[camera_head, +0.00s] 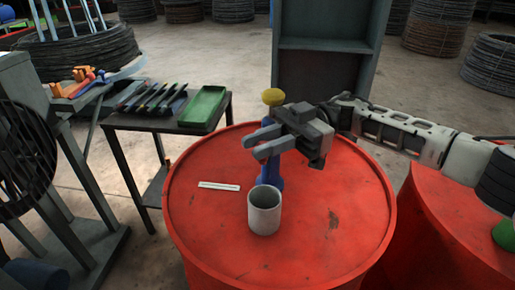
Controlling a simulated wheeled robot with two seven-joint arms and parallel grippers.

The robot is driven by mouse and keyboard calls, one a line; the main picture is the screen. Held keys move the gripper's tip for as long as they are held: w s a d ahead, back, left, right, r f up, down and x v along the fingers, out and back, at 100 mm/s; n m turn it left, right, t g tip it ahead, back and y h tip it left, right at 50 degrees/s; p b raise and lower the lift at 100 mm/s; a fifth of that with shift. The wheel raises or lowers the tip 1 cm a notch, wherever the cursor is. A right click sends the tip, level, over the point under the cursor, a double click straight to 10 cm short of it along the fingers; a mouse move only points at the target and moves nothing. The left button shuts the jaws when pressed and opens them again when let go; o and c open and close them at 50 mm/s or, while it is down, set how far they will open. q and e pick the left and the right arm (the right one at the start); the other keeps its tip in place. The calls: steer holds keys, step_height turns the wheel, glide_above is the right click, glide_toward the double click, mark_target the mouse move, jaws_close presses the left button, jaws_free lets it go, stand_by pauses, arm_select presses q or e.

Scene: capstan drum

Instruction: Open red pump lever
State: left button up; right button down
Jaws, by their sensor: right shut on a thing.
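A blue pump (270,174) with a yellow knob (272,97) on top stands upright on a red drum (330,245). My right gripper (258,145) reaches in from the right at the pump's middle, its two fingers pointing left. It is shut on part of the pump, but its fingers and body hide the exact part held. I cannot make out a red lever apart from the red drum top. A grey open cup (264,211) stands upright in front of the pump. My left gripper is not in view.
A white strip (219,186) lies on the drum left of the cup. A dark side table (190,128) at left holds a green tray (203,107) and several tools. A second red drum (430,245) stands right, a grey cabinet (330,45) behind. The drum's front top is clear.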

steer(key=shift+d+n+g+h+b, duration=0.2)
steer(key=shift+n+g+h+b, duration=0.2)
steer(key=shift+n+g, duration=0.15)
steer(key=shift+d+g, duration=0.1)
steer(key=shift+g, duration=0.15)
steer(key=c, duration=1.3)
jaws_free()
